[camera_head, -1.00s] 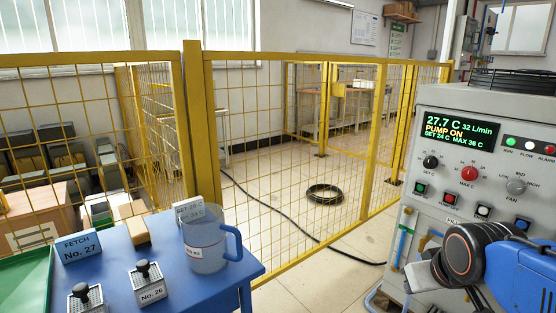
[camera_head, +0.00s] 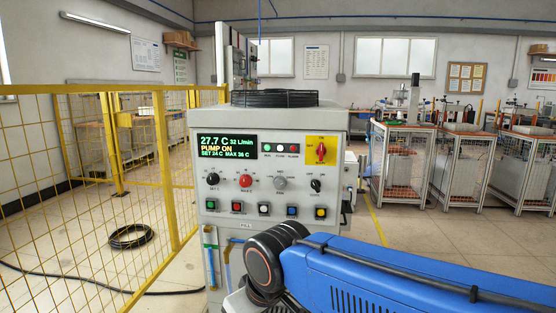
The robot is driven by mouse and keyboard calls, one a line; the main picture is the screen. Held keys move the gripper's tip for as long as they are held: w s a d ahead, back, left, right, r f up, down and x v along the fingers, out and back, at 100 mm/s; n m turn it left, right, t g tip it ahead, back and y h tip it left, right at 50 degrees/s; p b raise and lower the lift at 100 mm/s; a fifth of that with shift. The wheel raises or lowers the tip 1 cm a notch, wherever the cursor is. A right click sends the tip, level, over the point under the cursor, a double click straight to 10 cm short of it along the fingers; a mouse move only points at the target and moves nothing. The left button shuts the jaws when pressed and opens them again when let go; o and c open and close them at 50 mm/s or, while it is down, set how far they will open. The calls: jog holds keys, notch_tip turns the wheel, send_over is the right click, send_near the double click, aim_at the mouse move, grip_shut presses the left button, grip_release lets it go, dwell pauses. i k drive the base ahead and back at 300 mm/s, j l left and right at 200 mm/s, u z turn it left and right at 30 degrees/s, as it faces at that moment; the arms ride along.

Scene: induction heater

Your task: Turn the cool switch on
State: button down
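The grey chiller cabinet (camera_head: 222,172) stands at the middle of the view, its panel facing me. Its display (camera_head: 227,146) reads 27.7 C, 32 L/min, PUMP ON, SET 24 C, MAX 36 C. A red and yellow rotary switch (camera_head: 321,150) is at the panel's upper right. Below are a black knob (camera_head: 213,179), a red knob (camera_head: 246,181), a grey knob (camera_head: 280,183) and a small black knob (camera_head: 316,186). A row of coloured push buttons (camera_head: 264,209) runs beneath. The labels are too small to read surely, so I cannot tell which is the cool switch. My gripper is out of view.
My blue arm crosses the lower right, in front of the cabinet's lower part. A yellow mesh fence (camera_head: 167,160) stands at left, with a coiled black hose (camera_head: 131,236) on the floor behind it. Benches (camera_head: 402,165) stand at the right rear. Floor at right is open.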

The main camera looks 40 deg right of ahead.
aim_at(315, 185)
jog(key=l, duration=0.8)
jog(key=i+l+z, duration=0.1)
jog(key=l, duration=1.45)
jog(key=i+l+z, duration=0.1)
jog(key=l, duration=0.7)
jog(key=i+l, duration=0.1)
jog(key=l, duration=0.65)
